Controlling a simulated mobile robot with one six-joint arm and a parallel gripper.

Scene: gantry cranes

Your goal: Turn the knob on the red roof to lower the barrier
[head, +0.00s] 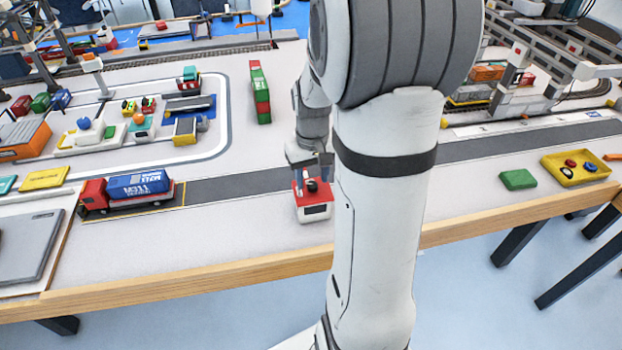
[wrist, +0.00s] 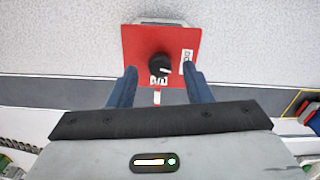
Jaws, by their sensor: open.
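The black knob (head: 312,185) sits on the red roof (head: 301,200) of a small white booth (head: 316,214) near the table's front edge. In the wrist view the knob (wrist: 160,66) stands near the middle of the red roof (wrist: 140,45), which carries white labels with dark letters. My gripper (head: 311,168) points down at the booth from above. In the wrist view its two blue fingers (wrist: 159,80) are spread apart, one on each side of the knob, with a gap to it. I cannot tell the fingertips' exact height over the roof. No barrier can be made out clearly.
A red truck (head: 93,194) with a blue container (head: 139,184) stands on the grey road to the left. A green block (head: 518,179) and a yellow tray (head: 548,168) lie to the right. A red-and-green container stack (head: 260,95) stands behind. The table's wooden front edge (head: 240,270) is close to the booth.

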